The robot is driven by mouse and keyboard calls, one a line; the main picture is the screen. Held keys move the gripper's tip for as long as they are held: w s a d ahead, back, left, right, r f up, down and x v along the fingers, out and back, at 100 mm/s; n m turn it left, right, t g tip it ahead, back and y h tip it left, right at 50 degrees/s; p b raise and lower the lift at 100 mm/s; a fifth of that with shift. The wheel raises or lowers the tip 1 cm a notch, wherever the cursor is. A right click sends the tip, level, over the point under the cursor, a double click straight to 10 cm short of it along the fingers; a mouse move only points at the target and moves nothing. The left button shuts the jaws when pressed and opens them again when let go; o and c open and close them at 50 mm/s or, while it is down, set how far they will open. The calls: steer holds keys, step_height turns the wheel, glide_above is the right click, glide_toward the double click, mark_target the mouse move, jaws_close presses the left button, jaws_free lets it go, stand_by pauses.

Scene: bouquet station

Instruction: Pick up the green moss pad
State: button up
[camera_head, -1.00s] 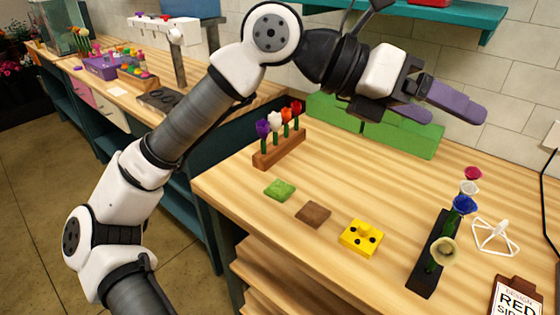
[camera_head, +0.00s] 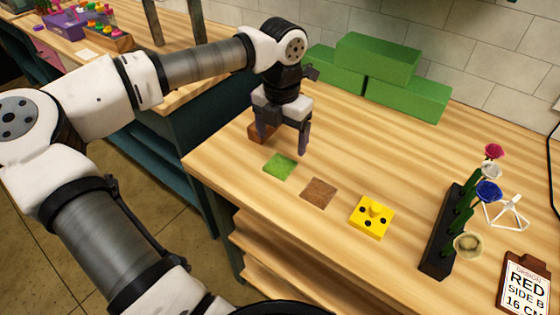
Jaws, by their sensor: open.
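The green moss pad (camera_head: 280,167) lies flat on the wooden table near its left edge. It is a small, bright green square, in full view. My gripper (camera_head: 288,146) points down just behind the pad, with its purple-grey fingers apart. The right fingertip hangs a little behind and to the right of the pad. No contact with the pad shows.
A brown square pad (camera_head: 319,192) lies to the right of the moss pad. Further right are a yellow block with holes (camera_head: 372,217), a black rack of flowers (camera_head: 437,262), a white wire stand (camera_head: 507,211) and a sign (camera_head: 525,284). Green blocks (camera_head: 408,98) stand at the back wall.

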mark_target(279, 164)
steer(key=shift+f, duration=0.7)
steer(key=f, duration=0.1)
steer(key=f+p, duration=0.1)
steer(key=s+f+p, duration=0.1)
steer(key=f, duration=0.1)
steer(key=shift+a, duration=0.25)
steer(key=shift+w+f, duration=0.1)
steer(key=shift+f, duration=0.55)
steer(key=c, duration=1.1)
